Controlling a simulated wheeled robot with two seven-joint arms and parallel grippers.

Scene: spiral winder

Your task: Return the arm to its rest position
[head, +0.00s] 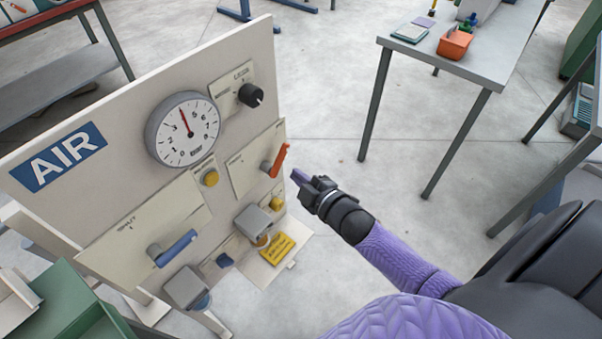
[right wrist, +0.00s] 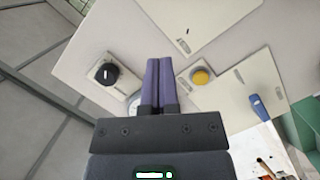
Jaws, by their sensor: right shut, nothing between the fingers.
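My right gripper (head: 301,178) is shut and empty, with its purple fingers pressed together. In the head view it is in front of the right edge of the white AIR panel (head: 110,187), close to the red-orange lever (head: 280,160) and apart from it as far as I can tell. In the right wrist view the shut fingers (right wrist: 159,62) point toward the panel, between a black knob (right wrist: 105,74) and a yellow button (right wrist: 201,77). My left gripper is in neither view.
The panel carries a round gauge (head: 183,129), a black knob (head: 250,95) and a blue lever (head: 175,248). A green bin (head: 75,305) is at lower left. A grey table (head: 480,50) with an orange tray (head: 454,43) stands at upper right. The floor between is clear.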

